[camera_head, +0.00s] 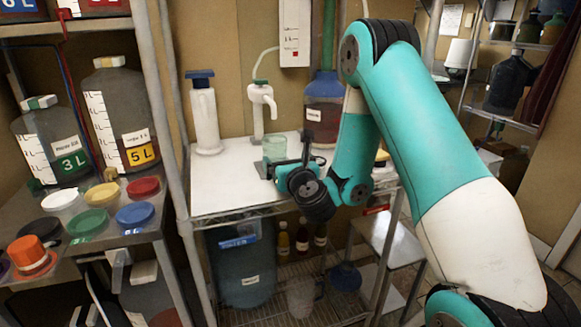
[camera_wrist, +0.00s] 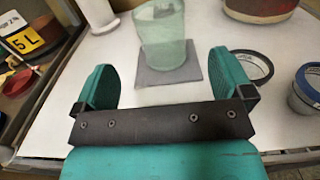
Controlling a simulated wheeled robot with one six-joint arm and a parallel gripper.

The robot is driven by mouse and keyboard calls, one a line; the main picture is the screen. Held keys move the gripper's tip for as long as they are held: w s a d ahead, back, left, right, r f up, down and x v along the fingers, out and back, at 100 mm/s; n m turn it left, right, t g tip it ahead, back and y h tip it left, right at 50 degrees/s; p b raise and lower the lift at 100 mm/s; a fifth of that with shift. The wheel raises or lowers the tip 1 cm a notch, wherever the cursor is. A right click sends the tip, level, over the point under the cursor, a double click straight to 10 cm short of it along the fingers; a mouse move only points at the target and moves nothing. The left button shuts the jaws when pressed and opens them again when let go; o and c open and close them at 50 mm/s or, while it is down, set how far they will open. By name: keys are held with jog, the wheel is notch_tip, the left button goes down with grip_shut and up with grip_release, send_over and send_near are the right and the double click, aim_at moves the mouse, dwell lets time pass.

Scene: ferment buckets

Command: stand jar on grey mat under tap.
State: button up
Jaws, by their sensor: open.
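The jar, a pale green see-through cup (camera_head: 274,148), stands upright on the white shelf top below the white tap (camera_head: 262,97). In the wrist view the jar (camera_wrist: 160,38) stands on the square grey mat (camera_wrist: 170,76), toward its far part; the mat shows in front of and beside its base. My gripper (camera_head: 283,164) is low over the shelf top, beside the jar. In the wrist view my gripper (camera_wrist: 165,62) is open, its two teal fingers apart and nothing held, with the jar just beyond them. The tap is out of the wrist view.
A white bottle with a blue cap (camera_head: 205,118) stands left of the tap. A large dark-red vessel (camera_head: 323,108) stands right of it.

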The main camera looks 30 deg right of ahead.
jog(key=shift+s+a, duration=0.15)
jog(key=shift+s, duration=0.25)
jog(key=s+a+r+n+g+y, duration=0.25)
jog(key=a+n+y, duration=0.25)
jog(key=a+n, duration=0.35)
jog(key=s+a+r+n+g+y, duration=0.2)
jog(key=s+a+n+y, duration=0.2)
jog(key=a+n, duration=0.4)
jog(key=s+a+r+n+g+y, duration=0.25)
jog(key=a+n+y, duration=0.35)
jog(key=n, duration=0.4)
jog(key=s+d+f+n+g+h, duration=0.1)
jog(key=s+n+g+h, duration=0.5)
jog(key=s+n, duration=1.3)
jog(key=s+g, duration=0.4)
jog(key=shift+s+n, duration=0.25)
jog(key=shift+n, duration=0.1)
